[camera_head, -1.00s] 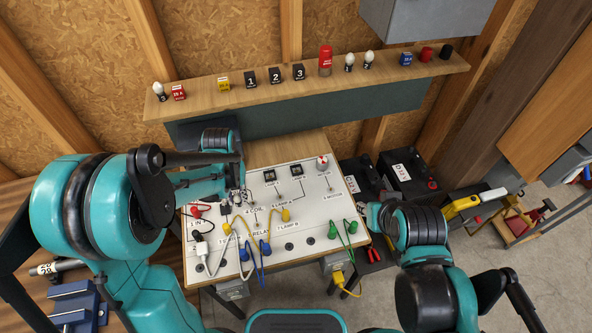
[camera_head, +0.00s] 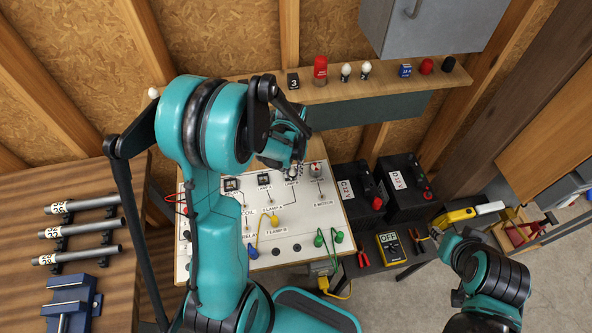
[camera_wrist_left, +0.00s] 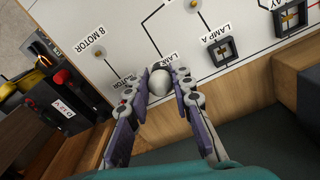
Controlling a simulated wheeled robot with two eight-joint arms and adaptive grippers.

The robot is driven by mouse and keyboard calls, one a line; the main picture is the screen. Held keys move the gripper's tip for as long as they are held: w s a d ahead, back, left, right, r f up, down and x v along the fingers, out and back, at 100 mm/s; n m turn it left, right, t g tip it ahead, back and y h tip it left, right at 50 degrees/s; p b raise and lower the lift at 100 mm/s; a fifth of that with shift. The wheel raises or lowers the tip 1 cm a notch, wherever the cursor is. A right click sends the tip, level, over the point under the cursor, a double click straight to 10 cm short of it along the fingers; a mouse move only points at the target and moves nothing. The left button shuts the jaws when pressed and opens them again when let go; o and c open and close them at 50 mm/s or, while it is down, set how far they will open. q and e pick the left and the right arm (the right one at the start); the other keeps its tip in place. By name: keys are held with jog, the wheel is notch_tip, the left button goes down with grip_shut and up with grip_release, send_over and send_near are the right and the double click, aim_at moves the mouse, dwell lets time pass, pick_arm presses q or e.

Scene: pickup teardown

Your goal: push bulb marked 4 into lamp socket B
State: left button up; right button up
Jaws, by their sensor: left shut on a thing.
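My left gripper (camera_head: 291,172) is over the upper right part of the white board (camera_head: 330,210), at the lamp B socket. In the left wrist view the gripper (camera_wrist_left: 160,84) is shut on a white bulb (camera_wrist_left: 160,81), held between its two fingertips. The bulb's number is not readable. The bulb and fingers hide the lamp B socket and part of its label (camera_wrist_left: 168,59), so I cannot tell whether the bulb is seated. The empty lamp A socket (camera_wrist_left: 222,51) is beside it. My right gripper (camera_head: 442,236) is far right of the board; its fingers are too small to judge.
Two white bulbs (camera_head: 345,71) (camera_head: 366,69) and a red cylinder (camera_head: 320,71) stand on the shelf (camera_head: 400,86) behind. Black batteries (camera_head: 403,187), a yellow multimeter (camera_head: 391,246) and pliers (camera_head: 418,240) lie right of the board. Green plugs (camera_head: 319,238) sit at its lower right.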

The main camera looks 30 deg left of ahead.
aim_at(292, 178)
pick_arm(q)
jog(key=shift+f+b, duration=0.3)
jog(key=shift+f, duration=0.2)
jog(key=shift+a+f+b, duration=0.1)
jog(key=shift+f+b, duration=1)
jog(key=shift+f, duration=0.55)
jog(key=shift+w+a+r, duration=0.15)
jog(key=shift+w+a, duration=0.3)
jog(key=shift+w, duration=0.2)
jog(key=shift+w+a, duration=0.9)
jog(key=shift+w, duration=0.2)
jog(key=shift+f+b, duration=0.8)
jog(key=shift+b, duration=0.1)
jog(key=o, duration=1)
jog(key=shift+r, duration=0.1)
